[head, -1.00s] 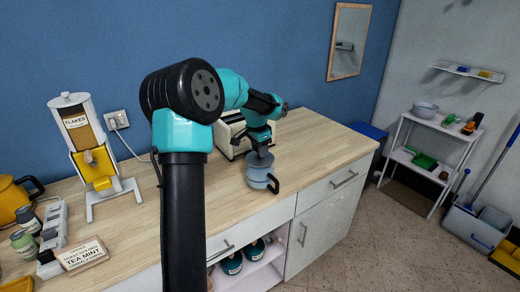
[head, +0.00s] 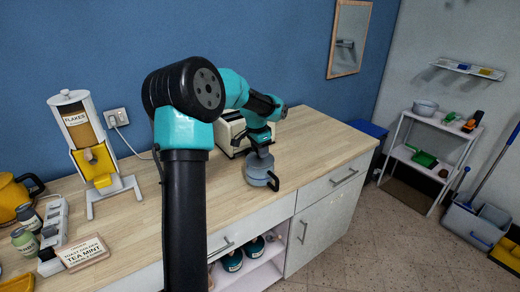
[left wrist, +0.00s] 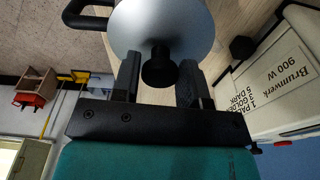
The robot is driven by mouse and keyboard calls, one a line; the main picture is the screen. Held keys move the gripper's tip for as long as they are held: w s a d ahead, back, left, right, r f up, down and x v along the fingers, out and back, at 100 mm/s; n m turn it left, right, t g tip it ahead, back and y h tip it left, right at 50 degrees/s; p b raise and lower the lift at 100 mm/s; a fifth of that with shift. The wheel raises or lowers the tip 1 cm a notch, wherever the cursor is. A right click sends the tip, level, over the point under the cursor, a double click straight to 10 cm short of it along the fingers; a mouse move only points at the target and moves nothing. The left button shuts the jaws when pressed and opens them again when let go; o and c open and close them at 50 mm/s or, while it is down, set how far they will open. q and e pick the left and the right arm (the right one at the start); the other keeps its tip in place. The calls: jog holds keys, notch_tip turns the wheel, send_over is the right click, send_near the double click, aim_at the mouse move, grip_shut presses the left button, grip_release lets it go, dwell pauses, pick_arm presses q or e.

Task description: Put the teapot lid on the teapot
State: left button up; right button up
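The teapot (head: 258,180) is grey-blue with a black handle (head: 273,181) and stands on the wooden counter near its front edge. The teapot lid (left wrist: 185,20) is a pale grey disc with a black knob (left wrist: 158,68) in the left wrist view. It lies over the teapot's top; whether it is fully seated I cannot tell. My left gripper (head: 260,150) is above the teapot. My right gripper is not in view.
A cream toaster (head: 229,132) stands close behind the teapot. A flakes dispenser (head: 90,150), yellow pot (head: 10,195), jars (head: 25,242) and a tea sign (head: 83,253) are at the left. The counter (head: 320,145) right of the teapot is clear.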

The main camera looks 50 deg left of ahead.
pick_arm(q)
jog(key=o, duration=0.4)
jog(key=r, duration=0.5)
jog(key=s+r, duration=0.1)
jog(key=r, duration=0.5)
jog(key=s+r, duration=0.1)
jog(key=r, duration=0.5)
jog(key=shift+a+r, duration=0.15)
jog(key=shift+a, duration=0.05)
